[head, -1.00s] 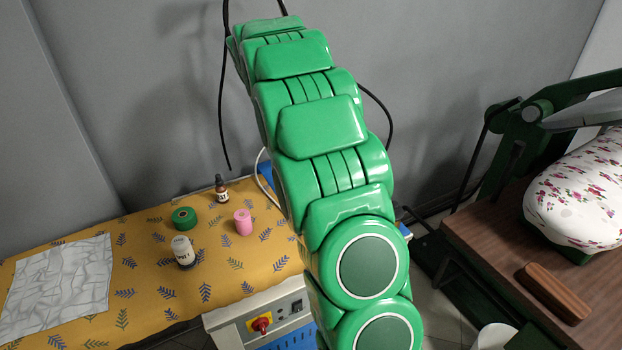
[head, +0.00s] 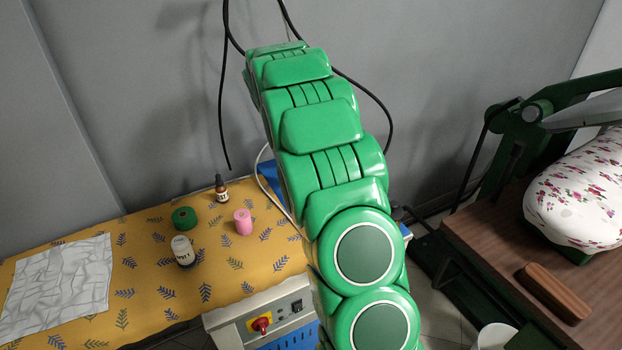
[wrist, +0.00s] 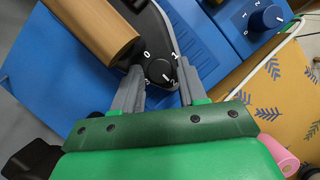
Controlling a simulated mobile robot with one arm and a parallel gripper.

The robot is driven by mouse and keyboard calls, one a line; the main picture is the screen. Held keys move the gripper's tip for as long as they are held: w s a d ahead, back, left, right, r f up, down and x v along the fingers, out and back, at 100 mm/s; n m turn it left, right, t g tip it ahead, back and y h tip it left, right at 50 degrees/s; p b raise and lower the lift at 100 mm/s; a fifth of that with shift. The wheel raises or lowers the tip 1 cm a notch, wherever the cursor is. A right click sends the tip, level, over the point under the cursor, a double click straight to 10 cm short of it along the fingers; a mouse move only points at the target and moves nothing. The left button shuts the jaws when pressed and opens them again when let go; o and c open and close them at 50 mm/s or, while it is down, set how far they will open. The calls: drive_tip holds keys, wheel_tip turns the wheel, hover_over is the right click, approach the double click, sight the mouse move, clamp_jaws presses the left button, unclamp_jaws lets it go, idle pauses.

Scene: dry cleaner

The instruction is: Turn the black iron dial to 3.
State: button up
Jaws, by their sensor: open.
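In the wrist view, the black iron dial (wrist: 157,71) sits on the dark iron (wrist: 150,22) with white numerals 0 to 3 around it. A short white mark on its lower right appears to face the 2. My gripper (wrist: 160,67) is open, with one grey finger on each side of the dial; I cannot tell whether either finger touches it. The iron has a wooden handle (wrist: 95,28) and rests on a blue surface (wrist: 50,70). In the head view, my green arm hides the iron, the dial and my gripper.
A blue dial (wrist: 270,18) with its own numerals is at the upper right of the wrist view. The yellow cloth-covered table (head: 220,270) holds a pink spool (head: 243,222), green tape (head: 184,217), bottles and a grey cloth (head: 60,280). A pressing machine (head: 580,200) stands at right.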

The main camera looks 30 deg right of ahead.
drive_tip(key=shift+s+d+f, duration=0.1)
drive_tip(key=shift+f, duration=0.2)
drive_tip(key=c, duration=0.7)
drive_tip(key=shift+m+y, duration=0.3)
drive_tip(key=shift+m, duration=0.5)
drive_tip(key=shift+c, duration=0.3)
drive_tip(key=o, duration=0.8)
drive_tip(key=shift+c, duration=0.2)
drive_tip(key=shift+r, duration=0.15)
